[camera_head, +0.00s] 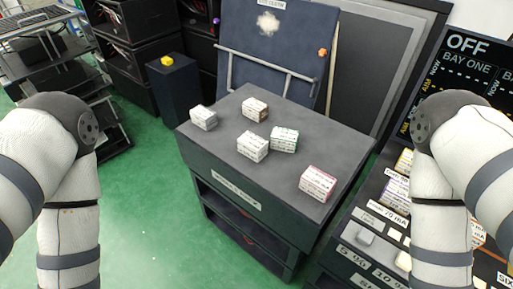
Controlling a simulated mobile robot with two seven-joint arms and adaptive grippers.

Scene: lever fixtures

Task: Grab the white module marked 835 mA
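Several small box-shaped modules sit apart or close together on the dark grey cabinet top (232,178). A white module (252,146) sits near the middle; its printed marking is too small to read, so I cannot confirm 835 mA. My arms show at both sides, but neither gripper is in view.
A slanted panel (265,55) with a bar stands behind the cabinet. A dark sign reading OFF and BAY ONE (468,60) is at the right, above a bench with more modules (395,188) and labels. Green floor (130,200) is clear at the left.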

